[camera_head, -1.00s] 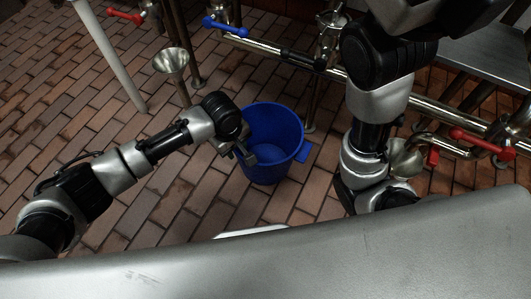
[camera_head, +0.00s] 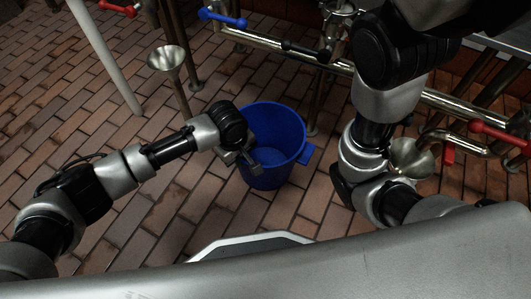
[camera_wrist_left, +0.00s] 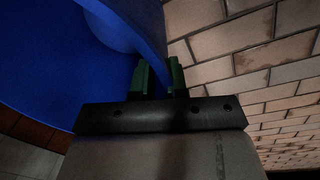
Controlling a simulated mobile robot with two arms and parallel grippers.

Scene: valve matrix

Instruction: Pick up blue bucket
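The blue bucket (camera_head: 285,122) is upright in the middle of the head view, with a tab on its right side. Whether its base touches the floor is unclear. My left gripper (camera_head: 249,157) is at the bucket's near left rim. In the left wrist view, its two green fingers (camera_wrist_left: 162,78) stand on either side of the bucket wall (camera_wrist_left: 150,25), with little gap, and appear shut on it. My right arm comes down at the right of the head view; its gripper is out of sight.
A metal funnel (camera_head: 166,58) stands left of the bucket. Steel pipes with a blue valve handle (camera_head: 222,18) and a red one (camera_head: 500,137) run behind and to the right. Another funnel (camera_head: 411,158) is beside my right arm. Brick floor (camera_head: 130,205) is clear at left.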

